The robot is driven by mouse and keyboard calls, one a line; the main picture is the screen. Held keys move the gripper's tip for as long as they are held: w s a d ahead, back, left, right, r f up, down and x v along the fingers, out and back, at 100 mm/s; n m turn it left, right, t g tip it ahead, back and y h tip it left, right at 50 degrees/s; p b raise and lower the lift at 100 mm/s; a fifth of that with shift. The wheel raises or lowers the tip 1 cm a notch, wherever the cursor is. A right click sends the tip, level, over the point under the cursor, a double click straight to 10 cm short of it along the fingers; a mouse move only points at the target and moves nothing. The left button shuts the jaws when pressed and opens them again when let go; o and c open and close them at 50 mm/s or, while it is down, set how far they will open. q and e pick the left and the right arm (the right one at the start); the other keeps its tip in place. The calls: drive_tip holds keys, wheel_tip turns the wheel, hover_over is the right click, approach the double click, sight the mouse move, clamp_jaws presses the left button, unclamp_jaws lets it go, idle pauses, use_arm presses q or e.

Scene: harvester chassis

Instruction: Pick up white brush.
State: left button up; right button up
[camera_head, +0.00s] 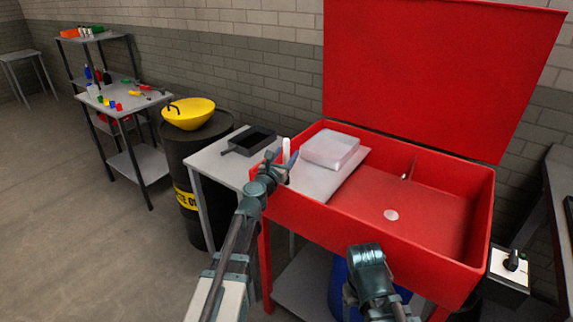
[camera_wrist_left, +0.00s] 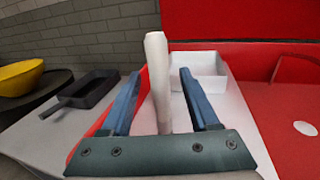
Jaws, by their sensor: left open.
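The white brush shows as a pale upright stick (camera_wrist_left: 157,75) in the left wrist view, narrower at its lower end. It also shows in the head view (camera_head: 286,150) at the left end of the red basin. My left gripper (camera_head: 278,166) is open there, and in the left wrist view its two blue fingers (camera_wrist_left: 160,100) stand on either side of the brush with gaps. The brush's lower end is hidden behind the gripper body. My right arm's end (camera_head: 366,258) is in front of the basin; its fingers cannot be made out.
The red basin (camera_head: 440,250) has a raised lid (camera_head: 440,75) behind it. A white tray (camera_head: 331,150) sits on a pale board beside the brush. A black pan (camera_head: 250,140) lies on the grey table to the left, with a yellow bowl (camera_head: 190,112) on a drum beyond.

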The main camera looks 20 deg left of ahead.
use_arm(q)
drive_tip(key=w, duration=0.3)
drive_tip(key=shift+w+d+f, duration=0.15)
drive_tip(key=shift+w+d, duration=0.05)
drive_tip(key=shift+w, duration=0.2)
drive_tip(key=shift+c, duration=0.3)
clamp_jaws()
